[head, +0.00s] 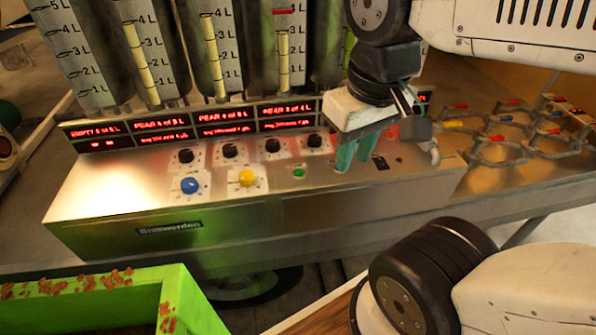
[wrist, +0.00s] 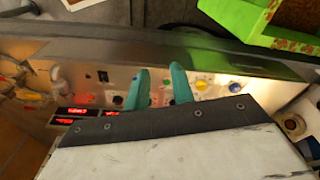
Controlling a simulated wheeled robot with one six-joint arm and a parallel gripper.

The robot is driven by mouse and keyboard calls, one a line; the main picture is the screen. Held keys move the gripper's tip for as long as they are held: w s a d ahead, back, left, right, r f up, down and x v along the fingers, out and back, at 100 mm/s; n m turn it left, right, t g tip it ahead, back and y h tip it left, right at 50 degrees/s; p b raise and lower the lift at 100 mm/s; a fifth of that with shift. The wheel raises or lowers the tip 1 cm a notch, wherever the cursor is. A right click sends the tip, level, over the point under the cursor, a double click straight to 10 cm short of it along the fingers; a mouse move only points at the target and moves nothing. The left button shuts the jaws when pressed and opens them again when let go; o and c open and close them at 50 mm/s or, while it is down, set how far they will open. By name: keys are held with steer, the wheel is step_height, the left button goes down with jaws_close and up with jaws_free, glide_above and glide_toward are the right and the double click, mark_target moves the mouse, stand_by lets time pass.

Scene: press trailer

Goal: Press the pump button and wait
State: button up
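A steel control panel (head: 140,190) carries a small green button (head: 299,173), a yellow knob (head: 247,177) and a blue knob (head: 190,185). No label shows which control is the pump button. My gripper (head: 351,164) has teal fingers pointing down at the panel, just right of the green button in the head view. In the wrist view, the green button (wrist: 167,82) shows between the fingers (wrist: 160,68), with the yellow knob (wrist: 201,85) to the right. The fingers are apart with nothing between them. Whether a tip touches the panel cannot be told.
Several black knobs (head: 272,146) sit below red displays (head: 221,121). Graduated tanks (head: 150,50) stand behind. Pipes with red and yellow handles (head: 520,130) are at right. A green crate (head: 195,310) is at the front left.

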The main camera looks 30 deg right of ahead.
jaws_close()
stand_by(1.4)
